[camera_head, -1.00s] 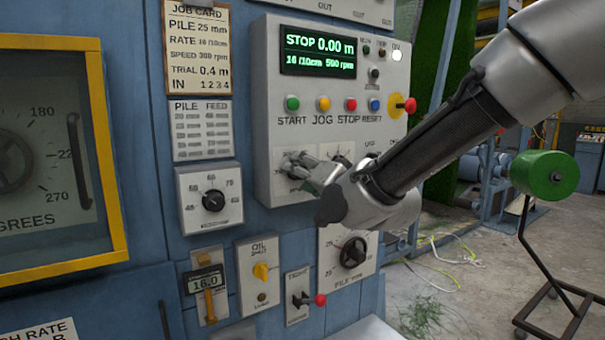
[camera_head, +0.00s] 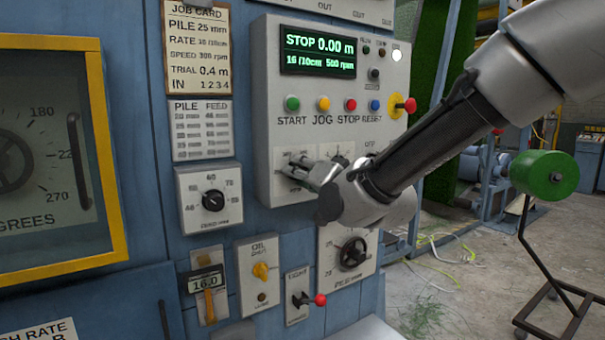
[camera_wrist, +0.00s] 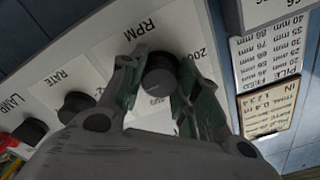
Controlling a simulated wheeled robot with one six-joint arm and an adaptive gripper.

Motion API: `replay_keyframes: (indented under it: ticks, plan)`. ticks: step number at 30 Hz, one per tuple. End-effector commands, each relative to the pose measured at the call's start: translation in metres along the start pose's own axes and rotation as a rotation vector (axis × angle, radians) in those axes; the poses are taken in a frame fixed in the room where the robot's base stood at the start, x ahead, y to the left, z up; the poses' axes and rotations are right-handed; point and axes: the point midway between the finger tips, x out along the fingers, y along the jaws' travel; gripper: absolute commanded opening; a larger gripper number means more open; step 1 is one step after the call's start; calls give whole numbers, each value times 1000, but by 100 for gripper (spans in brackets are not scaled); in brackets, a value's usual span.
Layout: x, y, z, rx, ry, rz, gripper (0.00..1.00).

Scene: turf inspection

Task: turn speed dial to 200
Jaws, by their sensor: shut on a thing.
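The speed dial, a round black knob (camera_wrist: 159,72) on a white plate marked RPM, shows in the wrist view. A partly covered "200" is printed on the plate beside it. My gripper (camera_wrist: 160,85) has one finger on each side of the knob and is shut on it. In the head view my gripper (camera_head: 303,165) is at the lower left of the grey control box (camera_head: 257,105), and it hides most of the dial. The green display (camera_head: 318,53) reads STOP, 0.00 m, 16/10cm and 500 rpm.
In the wrist view the RATE knob (camera_wrist: 76,106) and LAMP knob (camera_wrist: 31,130) sit beside the dial. START, JOG, STOP and RESET buttons (camera_head: 350,104) are above my gripper.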

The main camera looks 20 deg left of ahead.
Motion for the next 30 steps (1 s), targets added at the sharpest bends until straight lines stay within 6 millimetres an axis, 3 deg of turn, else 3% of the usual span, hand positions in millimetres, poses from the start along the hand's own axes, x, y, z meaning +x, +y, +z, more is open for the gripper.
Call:
replay_keyframes:
  ticks: [8, 30]
  plan:
    - [0, 1, 0, -181, -1, 1, 8]
    - [0, 1, 0, -882, -2, 1, 8]
